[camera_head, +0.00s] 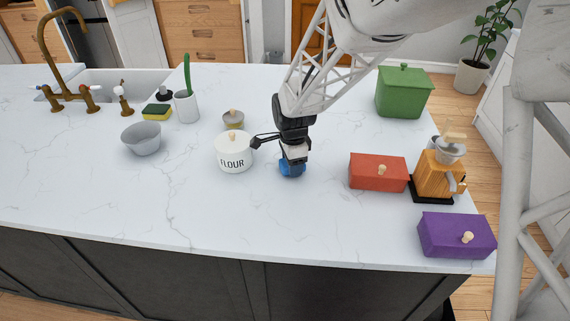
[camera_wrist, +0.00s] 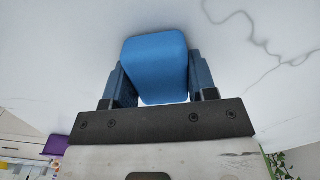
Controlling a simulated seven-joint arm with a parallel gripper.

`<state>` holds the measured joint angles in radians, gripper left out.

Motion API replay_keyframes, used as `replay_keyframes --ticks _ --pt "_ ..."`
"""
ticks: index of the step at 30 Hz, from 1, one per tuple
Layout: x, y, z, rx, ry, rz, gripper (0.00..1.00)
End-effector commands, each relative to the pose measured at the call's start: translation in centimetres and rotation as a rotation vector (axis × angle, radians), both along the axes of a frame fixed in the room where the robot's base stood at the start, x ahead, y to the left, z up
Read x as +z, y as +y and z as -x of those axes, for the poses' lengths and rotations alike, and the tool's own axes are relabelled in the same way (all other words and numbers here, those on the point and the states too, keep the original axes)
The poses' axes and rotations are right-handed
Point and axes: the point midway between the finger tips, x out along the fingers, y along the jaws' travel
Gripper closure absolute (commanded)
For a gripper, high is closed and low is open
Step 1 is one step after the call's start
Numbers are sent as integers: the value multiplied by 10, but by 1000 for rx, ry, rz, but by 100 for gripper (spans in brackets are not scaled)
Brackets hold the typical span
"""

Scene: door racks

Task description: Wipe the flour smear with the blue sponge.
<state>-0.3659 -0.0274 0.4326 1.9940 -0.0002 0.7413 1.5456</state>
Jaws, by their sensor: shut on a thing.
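The blue sponge (camera_head: 291,169) is in my gripper (camera_head: 292,160), low over the white marble counter just right of the flour canister. In the wrist view the blue sponge (camera_wrist: 156,68) fills the space between the two fingers of my gripper (camera_wrist: 157,80), which are shut on it. I cannot tell whether the sponge touches the counter. No flour smear can be made out in either view; my gripper and the sponge hide a patch of the counter.
The white flour canister (camera_head: 234,155) stands close left of my gripper. A red box (camera_head: 377,173), a wooden grinder (camera_head: 437,176), a purple box (camera_head: 456,236) and a green box (camera_head: 403,93) stand to the right. A grey bowl (camera_head: 141,139) is left. The front counter is clear.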

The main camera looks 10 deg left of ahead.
Motion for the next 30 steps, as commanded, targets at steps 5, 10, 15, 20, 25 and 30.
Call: replay_keyframes --ticks 5,10,15,20,25,30 --pt "-5 -17 0 -1 1 0 70" --pt "-6 -32 0 -1 2 1 70" --pt "-3 -48 0 -1 -1 0 70" --pt "-4 -60 0 -1 3 1 70" --pt "-3 -72 0 0 2 1 70" --pt "-6 -83 1 -1 2 1 70"
